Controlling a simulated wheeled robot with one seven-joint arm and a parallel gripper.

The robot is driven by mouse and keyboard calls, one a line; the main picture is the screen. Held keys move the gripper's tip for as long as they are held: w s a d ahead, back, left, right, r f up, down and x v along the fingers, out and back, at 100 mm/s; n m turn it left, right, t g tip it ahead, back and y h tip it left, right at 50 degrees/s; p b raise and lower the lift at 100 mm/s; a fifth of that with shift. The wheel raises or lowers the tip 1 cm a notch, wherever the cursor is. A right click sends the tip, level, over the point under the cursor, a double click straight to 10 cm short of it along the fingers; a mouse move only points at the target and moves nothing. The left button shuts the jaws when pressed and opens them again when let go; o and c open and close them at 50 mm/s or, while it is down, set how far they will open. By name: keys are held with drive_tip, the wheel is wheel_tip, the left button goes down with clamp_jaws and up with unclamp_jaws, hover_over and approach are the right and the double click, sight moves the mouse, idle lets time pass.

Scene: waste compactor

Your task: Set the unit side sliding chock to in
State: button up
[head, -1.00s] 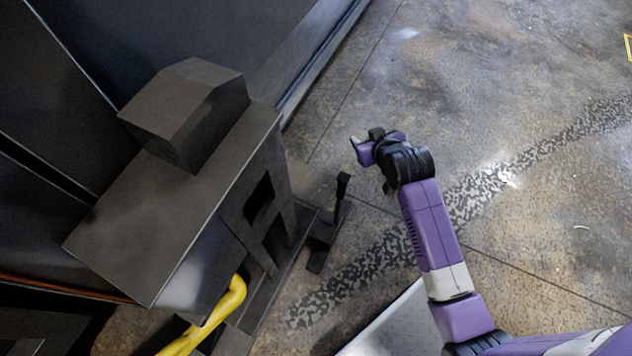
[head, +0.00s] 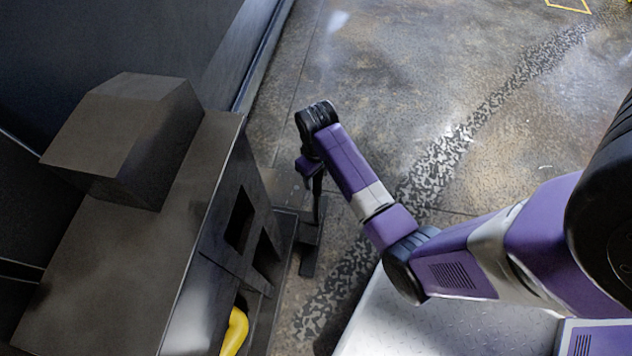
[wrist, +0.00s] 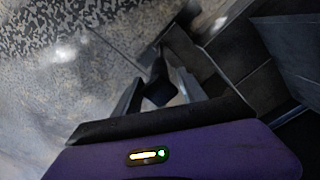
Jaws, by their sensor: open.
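The sliding chock (head: 309,258) is a dark bar low on the floor beside the unit, with an upright black handle partly hidden by my gripper in the head view. My gripper (head: 316,188) is above the chock, pointing down at the handle. In the wrist view, the black handle knob (wrist: 159,88) lies between the two grey fingers of my open gripper (wrist: 157,95). I cannot tell whether the fingers touch it.
The dark unit (head: 200,225) with a boxy top stands to the left, with openings in its side. A yellow curved pipe (head: 235,332) shows at its foot. A light metal plate (head: 440,325) lies at the bottom. The floor (head: 390,90) beyond is clear.

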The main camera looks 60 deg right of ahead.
drive_tip(key=shift+f+b, duration=0.45)
drive_tip(key=shift+f, duration=1.15)
drive_tip(key=shift+c, duration=0.2)
clamp_jaws()
